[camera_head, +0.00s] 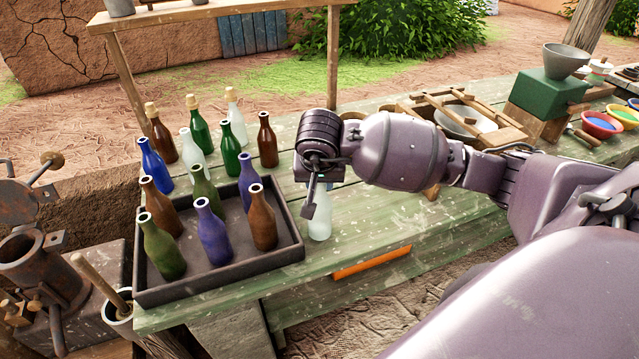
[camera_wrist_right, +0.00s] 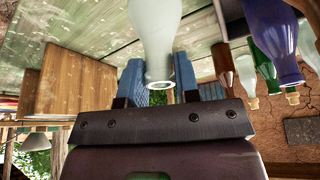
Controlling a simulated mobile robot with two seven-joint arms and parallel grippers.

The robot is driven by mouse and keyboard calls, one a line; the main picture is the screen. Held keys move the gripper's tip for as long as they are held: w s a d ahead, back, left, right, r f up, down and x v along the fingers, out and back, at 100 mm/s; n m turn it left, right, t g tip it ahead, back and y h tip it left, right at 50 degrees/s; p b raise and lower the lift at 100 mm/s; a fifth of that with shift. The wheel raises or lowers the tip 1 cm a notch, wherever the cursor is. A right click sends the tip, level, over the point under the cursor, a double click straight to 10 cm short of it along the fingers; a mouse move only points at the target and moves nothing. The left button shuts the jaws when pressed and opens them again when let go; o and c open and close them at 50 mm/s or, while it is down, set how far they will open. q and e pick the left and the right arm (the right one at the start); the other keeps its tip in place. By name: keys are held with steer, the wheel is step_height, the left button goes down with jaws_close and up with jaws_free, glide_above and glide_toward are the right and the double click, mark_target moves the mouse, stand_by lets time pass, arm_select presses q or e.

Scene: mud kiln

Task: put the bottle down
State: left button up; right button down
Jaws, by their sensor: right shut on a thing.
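A pale frosted-glass bottle (camera_head: 320,222) is upright over the green plank table (camera_head: 375,238), just right of the dark tray. My right gripper (camera_head: 317,190) is shut on its neck from above, and the gripper hides the bottle's top. I cannot tell whether the base touches the table. In the right wrist view, which is upside down, the pale bottle (camera_wrist_right: 156,30) sits between the two blue finger pads. My left gripper is not in view.
The dark tray (camera_head: 215,275) holds several green, brown and blue bottles. More bottles, some corked, stand behind it. A wooden frame with a bowl (camera_head: 463,120) stands farther right. Planks right of the bottle look clear.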

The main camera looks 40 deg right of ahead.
steer(key=shift+f, duration=0.6)
steer(key=shift+f, duration=0.1)
steer(key=c, duration=0.8)
jaws_free()
steer(key=shift+c, duration=0.2)
